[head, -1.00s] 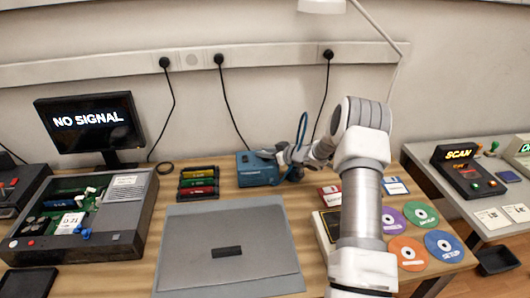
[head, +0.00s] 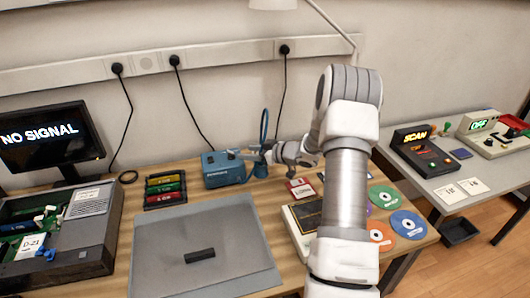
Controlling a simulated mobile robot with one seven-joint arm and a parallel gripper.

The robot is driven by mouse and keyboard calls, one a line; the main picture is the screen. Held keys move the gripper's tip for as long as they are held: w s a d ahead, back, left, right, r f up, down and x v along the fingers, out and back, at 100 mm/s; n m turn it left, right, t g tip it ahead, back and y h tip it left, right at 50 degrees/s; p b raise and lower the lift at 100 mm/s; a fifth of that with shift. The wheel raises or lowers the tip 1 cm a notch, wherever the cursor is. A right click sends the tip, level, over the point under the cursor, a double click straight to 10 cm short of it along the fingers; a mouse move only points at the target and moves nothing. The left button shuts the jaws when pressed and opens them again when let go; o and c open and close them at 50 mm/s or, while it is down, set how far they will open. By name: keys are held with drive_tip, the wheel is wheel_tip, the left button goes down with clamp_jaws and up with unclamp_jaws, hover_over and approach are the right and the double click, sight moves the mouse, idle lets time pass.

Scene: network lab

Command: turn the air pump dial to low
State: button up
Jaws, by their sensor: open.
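No device carries a readable air pump label, and I cannot make out a dial setting. A blue box-shaped unit (head: 222,171) with a blue loop beside it sits at the back of the wooden desk. My gripper (head: 243,154) is by its right upper side, with the jaws open and nothing seen between them. I cannot tell whether they touch the unit. My gripper and wrist hide part of its right side. A beige device (head: 494,140) with a green OFF display stands on the grey table at the right, far from my gripper.
A dark device (head: 425,153) showing SCAN stands on the grey table. Colored cartridges (head: 165,190), a grey mat (head: 160,255), discs (head: 408,224) and floppy disks (head: 300,189) lie on the desk. A NO SIGNAL monitor (head: 48,140) is at left. Cables hang behind the unit.

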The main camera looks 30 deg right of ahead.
drive_tip(key=v, duration=0.7)
drive_tip(key=shift+s, duration=0.1)
wheel_tip(320, 180, up, 13)
drive_tip(key=w+a+h+p, duration=0.1)
drive_tip(key=a+h, duration=0.2)
drive_tip(key=h, duration=0.2)
drive_tip(key=s+a+r+m+h, duration=0.2)
drive_tip(key=s+a+r+h, duration=0.15)
drive_tip(key=s+r, duration=0.35)
drive_tip(key=s+a+m+g, duration=0.1)
drive_tip(key=s+a+g, duration=0.1)
drive_tip(key=s+a, duration=0.3)
drive_tip(key=s+a+m+g+y, duration=0.1)
drive_tip(key=s+a, duration=0.3)
drive_tip(key=s, duration=0.8)
drive_tip(key=s+a+m+g+y, duration=0.1)
drive_tip(key=s+a+g, duration=0.2)
drive_tip(key=s, duration=0.6)
drive_tip(key=a, duration=0.2)
drive_tip(key=shift+a+r+p, duration=0.2)
drive_tip(key=shift+a+p, duration=0.1)
